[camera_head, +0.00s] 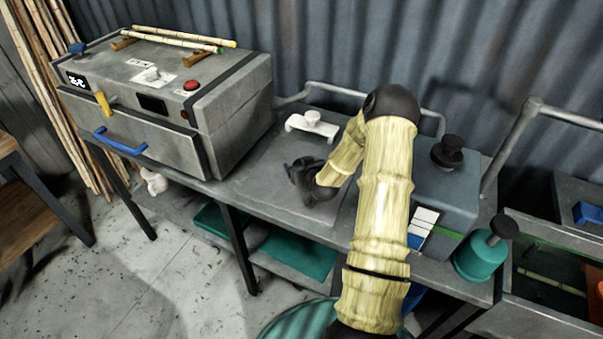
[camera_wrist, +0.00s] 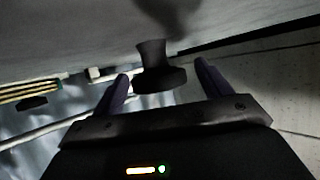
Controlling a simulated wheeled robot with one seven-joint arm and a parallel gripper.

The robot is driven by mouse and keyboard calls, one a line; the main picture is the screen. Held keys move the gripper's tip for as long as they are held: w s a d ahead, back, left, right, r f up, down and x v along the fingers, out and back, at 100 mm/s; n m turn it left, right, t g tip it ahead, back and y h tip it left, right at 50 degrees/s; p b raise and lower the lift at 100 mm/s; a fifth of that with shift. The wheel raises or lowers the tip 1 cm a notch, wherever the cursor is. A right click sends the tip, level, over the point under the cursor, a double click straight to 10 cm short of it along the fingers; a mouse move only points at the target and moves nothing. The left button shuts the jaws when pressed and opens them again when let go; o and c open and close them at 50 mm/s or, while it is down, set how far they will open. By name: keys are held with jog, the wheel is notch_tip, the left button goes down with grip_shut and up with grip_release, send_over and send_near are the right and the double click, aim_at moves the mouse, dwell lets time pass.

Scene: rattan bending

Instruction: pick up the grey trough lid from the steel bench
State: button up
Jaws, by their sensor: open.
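The grey trough lid (camera_head: 262,192) looks like a flat plate lying on the steel bench (camera_head: 222,192). My gripper (camera_head: 308,180) is low over the lid's middle and hides part of it. In the wrist view, a dark knob (camera_wrist: 157,78) stands out from a broad grey surface (camera_wrist: 75,32), which appears to be the lid. My open fingers (camera_wrist: 162,72) are on either side of the knob, with the left finger closer to it. I cannot tell whether that finger touches it. The knob is not clearly visible in the head view.
A grey box machine (camera_head: 150,100) with a blue-handled drawer stands left. A white knobbed piece (camera_head: 312,125) lies behind my gripper. A blue-grey box (camera_head: 447,190) with a black knob and a teal pot (camera_head: 478,258) stand right. A metal rail (camera_head: 335,90) runs behind.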

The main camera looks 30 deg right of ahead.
dwell(0.4)
jog(key=c, duration=1.5)
jog(key=shift+r, duration=0.1)
notch_tip(320, 180, up, 18)
jog(key=shift+f+b, duration=0.1)
jog(key=shift+b, duration=0.7)
